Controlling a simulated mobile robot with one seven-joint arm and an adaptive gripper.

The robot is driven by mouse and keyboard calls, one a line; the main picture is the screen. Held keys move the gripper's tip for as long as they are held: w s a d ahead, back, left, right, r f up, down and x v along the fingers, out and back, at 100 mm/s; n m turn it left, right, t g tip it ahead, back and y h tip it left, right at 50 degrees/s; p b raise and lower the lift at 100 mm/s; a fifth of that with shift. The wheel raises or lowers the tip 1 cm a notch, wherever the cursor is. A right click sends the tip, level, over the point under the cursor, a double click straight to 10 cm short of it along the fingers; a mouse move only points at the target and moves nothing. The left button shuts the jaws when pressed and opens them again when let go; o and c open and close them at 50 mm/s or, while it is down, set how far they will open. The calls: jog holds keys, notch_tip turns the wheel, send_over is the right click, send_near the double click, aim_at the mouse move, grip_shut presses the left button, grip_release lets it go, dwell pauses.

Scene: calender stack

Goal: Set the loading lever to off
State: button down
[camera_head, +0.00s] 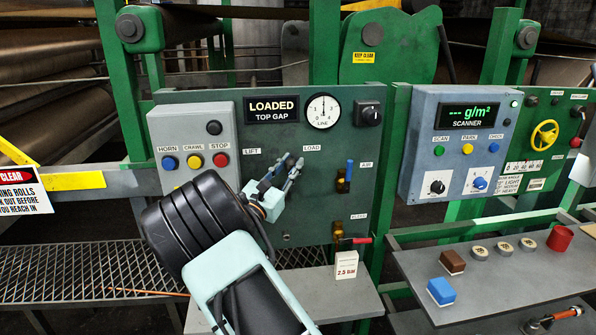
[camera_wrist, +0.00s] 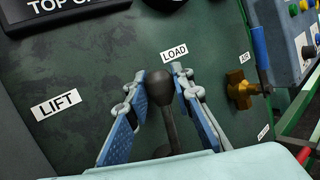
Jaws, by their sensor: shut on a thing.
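The loading lever (camera_wrist: 168,115) has a dark round knob on a dark shaft and stands out from the green panel in the wrist view. Its knob is nearer the LOAD label (camera_wrist: 173,55) than the LIFT label (camera_wrist: 57,103). My gripper (camera_wrist: 160,76) has its blue-padded fingers on both sides of the knob and is shut on it. In the head view my gripper (camera_head: 285,170) is at the panel between the LIFT and LOAD labels and largely hides the lever. The display (camera_head: 271,109) above reads LOADED, TOP GAP.
Left of my gripper is a grey box (camera_head: 192,130) with HORN, CRAWL and STOP buttons. On the right are a blue AIR handle (camera_head: 348,172) and a brass valve with a red handle (camera_head: 356,240). A shelf (camera_head: 480,290) with small blocks stands at the lower right.

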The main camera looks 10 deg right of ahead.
jog(key=shift+a+n+t, duration=0.6)
jog(key=shift+a+n, duration=0.3)
jog(key=shift+n, duration=0.2)
jog(key=c, duration=2)
grip_release()
jog(key=shift+o, duration=0.2)
jog(key=shift+a, duration=0.1)
jog(key=v, duration=1.2)
